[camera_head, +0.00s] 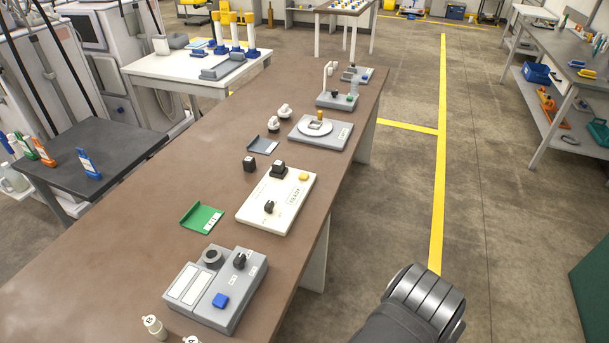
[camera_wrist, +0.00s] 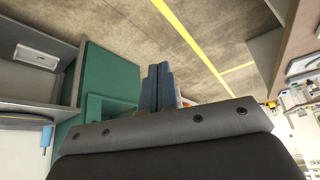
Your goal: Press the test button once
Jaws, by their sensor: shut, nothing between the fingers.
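A grey box device (camera_head: 215,290) stands on the brown bench at the front, with a blue square button (camera_head: 220,300), a black knob and a dark ring on top. Behind it a white panel device (camera_head: 276,203) carries a yellow button (camera_head: 304,176), black knobs and a label. Which one is the test button I cannot read. My gripper (camera_wrist: 158,70) shows in the wrist view with its two blue-grey fingers together and nothing between them. It points over open floor, away from these devices. In the head view only my arm shows at lower right, off the bench's edge.
A green tray (camera_head: 202,217), a grey tray (camera_head: 263,145) and a scale-like device (camera_head: 320,131) sit along the bench. Small white bottles (camera_head: 154,326) stand at the front edge. A dark side table (camera_head: 90,150) is at left. Floor right of the bench is clear.

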